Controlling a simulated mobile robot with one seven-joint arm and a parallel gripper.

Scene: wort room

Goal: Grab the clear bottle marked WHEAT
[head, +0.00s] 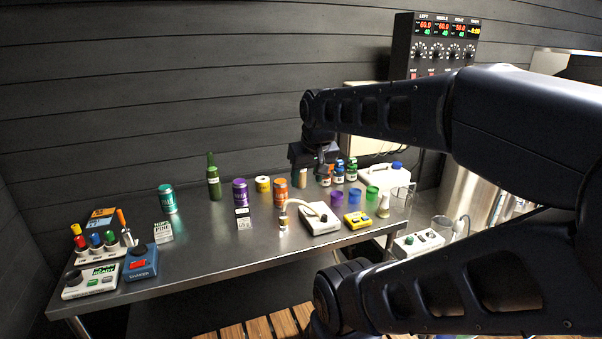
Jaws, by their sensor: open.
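No label reading WHEAT is legible at this size, so I cannot tell which bottle is the marked one. Several small bottles with coloured caps (351,171) stand at the back of the steel table, right of centre. They are partly hidden by my gripper (313,172), which hangs in front of or over that group. It is open, and I see nothing held in it. A dark green bottle (213,180) stands upright further left. A small clear flask with pale contents (384,206) stands near the table's right end.
Boxed devices crowd the left end.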

